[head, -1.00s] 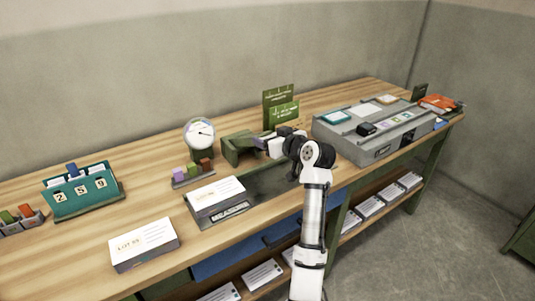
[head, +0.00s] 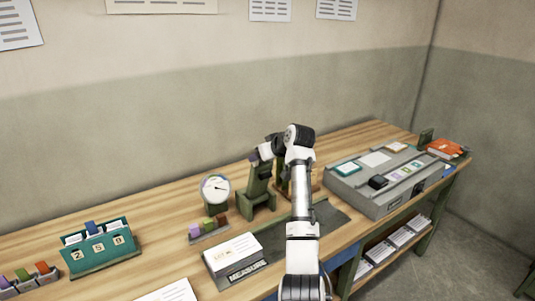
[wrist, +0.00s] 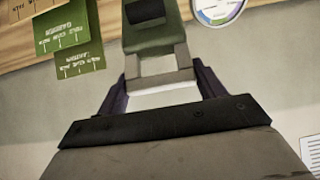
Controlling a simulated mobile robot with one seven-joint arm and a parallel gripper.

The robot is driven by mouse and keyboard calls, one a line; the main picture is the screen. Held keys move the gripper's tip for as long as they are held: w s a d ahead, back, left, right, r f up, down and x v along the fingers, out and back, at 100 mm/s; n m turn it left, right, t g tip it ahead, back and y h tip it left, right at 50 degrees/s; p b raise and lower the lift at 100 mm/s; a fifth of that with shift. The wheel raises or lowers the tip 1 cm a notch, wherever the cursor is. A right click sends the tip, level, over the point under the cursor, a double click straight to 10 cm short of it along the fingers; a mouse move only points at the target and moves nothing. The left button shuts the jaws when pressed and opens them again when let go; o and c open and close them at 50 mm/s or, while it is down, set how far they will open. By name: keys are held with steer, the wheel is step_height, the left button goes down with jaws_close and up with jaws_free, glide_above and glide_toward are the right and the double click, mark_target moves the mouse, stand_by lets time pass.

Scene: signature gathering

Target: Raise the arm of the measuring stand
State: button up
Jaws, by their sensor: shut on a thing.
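The green measuring stand (head: 257,197) stands on the wooden bench, left of my arm in the head view. Its arm (head: 262,173) now points steeply upward from the base. My gripper (head: 262,153) is at the upper end of that arm, partly hidden by my own wrist. In the wrist view, the stand's green arm (wrist: 150,37) ends in a pale grey frame between my dark fingers (wrist: 164,90), and the gripper is shut on it. The round white dial (head: 215,189) stands left of the stand, and its edge shows in the wrist view (wrist: 228,8).
A box of cards labelled MEASURE (head: 233,256) lies in front of the stand. A small rack of coloured blocks (head: 208,230) sits below the dial. A teal number holder (head: 100,246) is at left, a grey console (head: 368,194) at right. Green signs (wrist: 68,38) show in the wrist view.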

steer(key=shift+w+a+f, duration=0.15)
stand_by(0.3)
steer(key=o, duration=1.4)
steer(key=b+v, duration=0.4)
steer(key=v, duration=1)
steer(key=shift+w+b, duration=0.15)
steer(key=shift+b, duration=0.2)
